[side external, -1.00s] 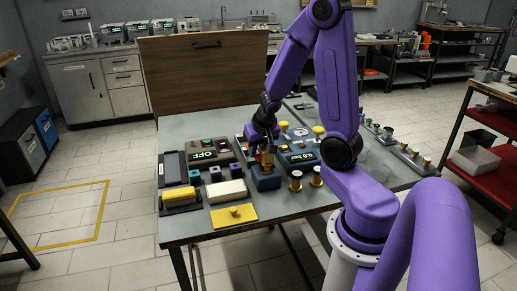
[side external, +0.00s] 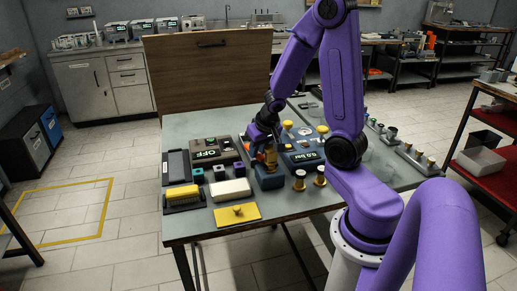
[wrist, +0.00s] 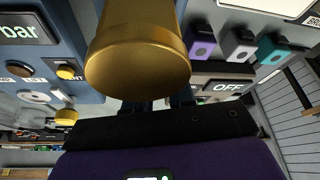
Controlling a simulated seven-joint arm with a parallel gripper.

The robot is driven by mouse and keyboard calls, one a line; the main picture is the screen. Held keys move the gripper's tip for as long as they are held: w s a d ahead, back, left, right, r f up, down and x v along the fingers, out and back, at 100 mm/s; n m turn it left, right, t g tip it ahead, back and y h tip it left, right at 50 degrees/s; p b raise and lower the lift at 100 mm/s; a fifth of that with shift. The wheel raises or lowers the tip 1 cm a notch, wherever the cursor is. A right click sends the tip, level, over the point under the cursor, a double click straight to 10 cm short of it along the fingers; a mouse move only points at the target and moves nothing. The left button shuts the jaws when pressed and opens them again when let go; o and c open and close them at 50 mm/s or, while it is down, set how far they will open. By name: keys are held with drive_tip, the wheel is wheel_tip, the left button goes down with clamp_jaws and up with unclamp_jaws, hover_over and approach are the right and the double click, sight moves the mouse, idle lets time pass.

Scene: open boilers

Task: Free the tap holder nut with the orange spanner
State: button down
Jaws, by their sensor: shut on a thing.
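My gripper (side external: 268,143) points down over a dark blue block (side external: 268,178) near the front middle of the table. It is shut on a brass-coloured cylindrical part (side external: 271,157), which stands upright just above or in the block; I cannot tell which. In the wrist view the rounded end of this brass part (wrist: 138,65) fills the upper middle, and the fingertips are mostly hidden behind it. I cannot make out the orange spanner or the tap holder nut for certain in either view.
Right of my gripper is a blue boiler box (side external: 303,158) with a bar display and yellow knobs. Two brass-topped posts (side external: 299,180) stand in front of it. An OFF box (side external: 212,152), small coloured blocks, a white block (side external: 230,189) and a yellow plate (side external: 237,214) lie left.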

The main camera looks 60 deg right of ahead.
drive_tip(key=shift+a, duration=0.1)
drive_tip(key=shift+w+a+n, duration=0.15)
drive_tip(key=shift+a+n, duration=0.15)
drive_tip(key=shift+n, duration=0.4)
drive_tip(key=shift+a+y, duration=0.1)
drive_tip(key=shift+y, duration=0.2)
drive_tip(key=shift+w+a+n, duration=0.15)
drive_tip(key=shift+a+n, duration=0.15)
drive_tip(key=shift+n, duration=0.4)
drive_tip(key=shift+d+m, duration=0.25)
drive_tip(key=shift+m, duration=0.15)
idle(0.4)
drive_tip(key=shift+w+d, duration=0.25)
drive_tip(key=shift+w, duration=0.45)
drive_tip(key=shift+w+d, duration=0.2)
drive_tip(key=shift+w, duration=0.5)
drive_tip(key=shift+w+d, duration=0.25)
drive_tip(key=shift+w, duration=0.55)
drive_tip(key=shift+w+d, duration=0.25)
drive_tip(key=shift+w, duration=0.5)
drive_tip(key=shift+w+d, duration=0.25)
drive_tip(key=shift+w, duration=0.55)
